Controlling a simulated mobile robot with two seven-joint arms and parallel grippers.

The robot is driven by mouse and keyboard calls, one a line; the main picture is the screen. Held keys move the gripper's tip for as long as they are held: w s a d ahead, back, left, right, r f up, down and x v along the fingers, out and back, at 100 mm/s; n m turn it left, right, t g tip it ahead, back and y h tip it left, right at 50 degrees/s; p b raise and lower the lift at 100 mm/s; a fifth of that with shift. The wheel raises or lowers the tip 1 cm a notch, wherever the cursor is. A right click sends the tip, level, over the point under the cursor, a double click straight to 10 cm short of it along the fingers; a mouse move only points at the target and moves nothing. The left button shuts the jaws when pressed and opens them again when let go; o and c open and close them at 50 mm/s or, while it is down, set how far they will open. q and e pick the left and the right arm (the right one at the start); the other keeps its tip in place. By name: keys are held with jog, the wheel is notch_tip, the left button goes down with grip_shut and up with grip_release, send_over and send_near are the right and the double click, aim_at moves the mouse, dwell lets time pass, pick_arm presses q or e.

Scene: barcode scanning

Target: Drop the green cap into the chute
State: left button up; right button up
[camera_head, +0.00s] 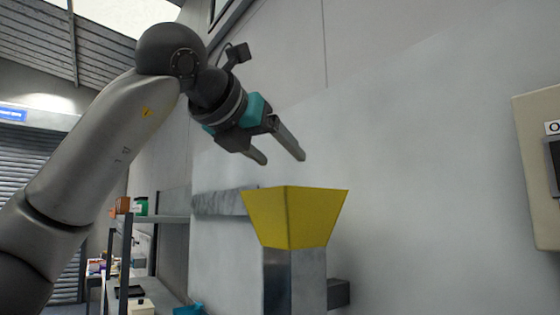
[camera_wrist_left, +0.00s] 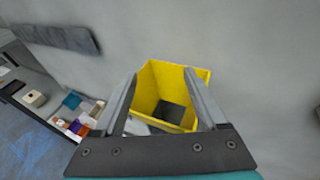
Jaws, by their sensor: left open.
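The chute (camera_head: 295,218) is a yellow square funnel on a grey post by the wall. In the left wrist view the chute (camera_wrist_left: 203,75) opens below the fingers, with a dark square hole at the bottom. My left gripper (camera_head: 282,158) is above the chute, fingers pointing down toward it. It is open, with nothing between the fingers. I see no green cap in the gripper or in the visible part of the funnel. A small green item (camera_head: 141,206) stands on the shelf at left; I cannot tell what it is. My right gripper is not in view.
A metal shelf rack (camera_head: 160,217) with several small items stands left of the chute. A grey ledge (camera_head: 218,202) is on the wall behind. A beige box (camera_head: 540,165) is at the right edge. The space around the gripper is clear.

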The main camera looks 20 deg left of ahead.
pick_arm(q)
jog(key=b+v, duration=0.2)
jog(key=v, duration=1.1)
jog(key=shift+s+b, duration=0.2)
jog(key=shift+b, duration=0.1)
